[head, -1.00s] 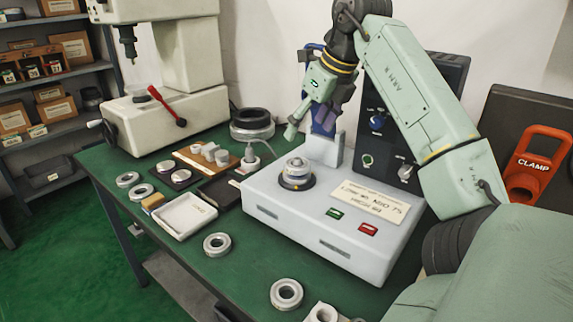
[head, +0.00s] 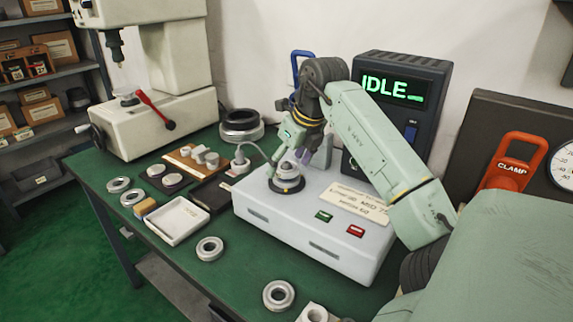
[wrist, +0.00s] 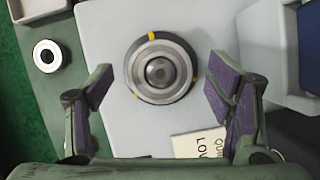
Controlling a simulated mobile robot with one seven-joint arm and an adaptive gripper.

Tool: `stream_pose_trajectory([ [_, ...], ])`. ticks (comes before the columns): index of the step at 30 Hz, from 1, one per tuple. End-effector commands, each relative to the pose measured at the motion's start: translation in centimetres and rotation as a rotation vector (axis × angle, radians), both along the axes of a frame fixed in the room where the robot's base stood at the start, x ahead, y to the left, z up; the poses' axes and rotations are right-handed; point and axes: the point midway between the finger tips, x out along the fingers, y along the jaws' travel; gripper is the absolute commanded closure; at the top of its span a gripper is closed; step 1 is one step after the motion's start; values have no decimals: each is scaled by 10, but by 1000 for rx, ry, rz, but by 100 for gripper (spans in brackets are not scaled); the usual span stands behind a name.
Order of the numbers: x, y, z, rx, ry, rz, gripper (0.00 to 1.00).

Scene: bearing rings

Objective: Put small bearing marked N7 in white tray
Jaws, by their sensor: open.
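The white tray (head: 177,222) lies on the green table left of the tester, with no bearing in it; its corner shows at the top left of the wrist view (wrist: 40,12). A small metal bearing sits on the dark round spindle seat of the tester, seen between my fingers in the wrist view (wrist: 158,72). My gripper (head: 283,160) is open above it, a finger on each side, apart from it. Loose bearing rings lie on the table, one in front of the tray (head: 209,248) and one nearer the front (head: 278,295). I cannot read N7 on any bearing.
The pale tester (head: 290,225) has green and red buttons and a label plate; its screen (head: 392,90) reads IDLE. Two rings (head: 132,197) lie left of the tray. A wooden board (head: 190,157), dark pad and press (head: 165,110) stand behind it.

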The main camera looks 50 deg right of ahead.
Motion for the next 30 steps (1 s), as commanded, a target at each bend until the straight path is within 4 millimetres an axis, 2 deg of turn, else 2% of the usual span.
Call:
stream_pose_trajectory([
  [5,0,0,-1,-1,0,1,26],
  [30,0,0,0,0,0,1,81],
])
